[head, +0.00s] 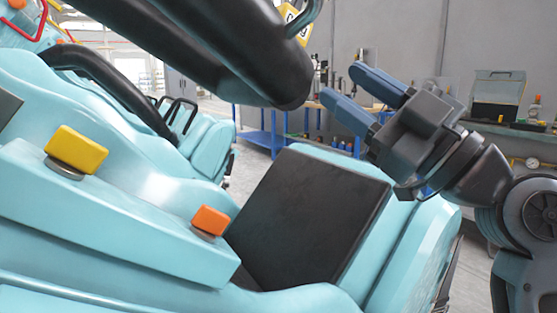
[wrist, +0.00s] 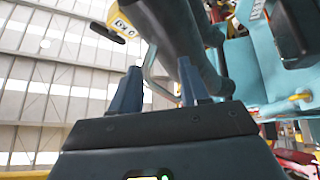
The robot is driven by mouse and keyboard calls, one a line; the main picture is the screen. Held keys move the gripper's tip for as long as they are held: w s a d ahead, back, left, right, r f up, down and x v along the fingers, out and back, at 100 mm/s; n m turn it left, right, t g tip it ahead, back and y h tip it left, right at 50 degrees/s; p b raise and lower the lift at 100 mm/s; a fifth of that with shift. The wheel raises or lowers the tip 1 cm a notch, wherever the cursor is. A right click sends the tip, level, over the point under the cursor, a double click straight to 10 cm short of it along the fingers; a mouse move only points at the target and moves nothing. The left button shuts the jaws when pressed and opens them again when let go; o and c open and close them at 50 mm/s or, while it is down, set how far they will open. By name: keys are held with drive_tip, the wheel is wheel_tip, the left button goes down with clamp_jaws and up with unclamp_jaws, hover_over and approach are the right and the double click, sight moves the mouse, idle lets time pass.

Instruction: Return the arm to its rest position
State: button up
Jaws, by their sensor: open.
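My gripper (head: 356,93) is at the upper right of the head view, its two blue fingers apart and pointing up and left. It is open with nothing between the fingers. My gripper also shows in the wrist view (wrist: 158,88), fingers spread. A thick black padded restraint bar (head: 215,45) of the coaster car is just left of the fingertips in the head view. I cannot tell whether they touch; they look apart. In the wrist view the black bar (wrist: 172,35) rises beyond the fingers, with a yellow tag (wrist: 122,22) beside it.
The light blue coaster car (head: 110,215) fills the left and lower view, with a black seat pad (head: 305,215), a yellow block (head: 76,149) and an orange block (head: 210,220). A blue workbench (head: 262,140) stands behind. The space above the seat pad, below the gripper, looks clear.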

drive_tip(key=s+d+f+m+t+h, duration=0.25)
drive_tip(key=f+m+h, duration=0.35)
drive_tip(key=f, duration=0.5)
drive_tip(key=s+d+f+m+t+h, duration=0.25)
drive_tip(key=f+m+h, duration=0.35)
drive_tip(key=f, duration=0.5)
drive_tip(key=s+d+f+m+g+h, duration=0.1)
drive_tip(key=s+d+f+m+h, duration=0.15)
drive_tip(key=s+f, duration=0.45)
drive_tip(key=s+d+f+m+g+h, duration=0.2)
drive_tip(key=s+f+m+h, duration=0.1)
drive_tip(key=s+f, duration=0.4)
drive_tip(key=s+d+f+g, duration=0.1)
drive_tip(key=s, duration=0.9)
drive_tip(key=s+d+f+g, duration=0.1)
drive_tip(key=s+d, duration=0.1)
drive_tip(key=s, duration=0.8)
wheel_tip(320, 180, up, 18)
drive_tip(key=p, duration=1.7)
drive_tip(key=shift+s+f+h+p, duration=0.2)
drive_tip(key=shift+s+h+p, duration=0.1)
drive_tip(key=shift+h, duration=0.05)
drive_tip(key=shift+a+m, duration=0.1)
drive_tip(key=shift+m, duration=0.15)
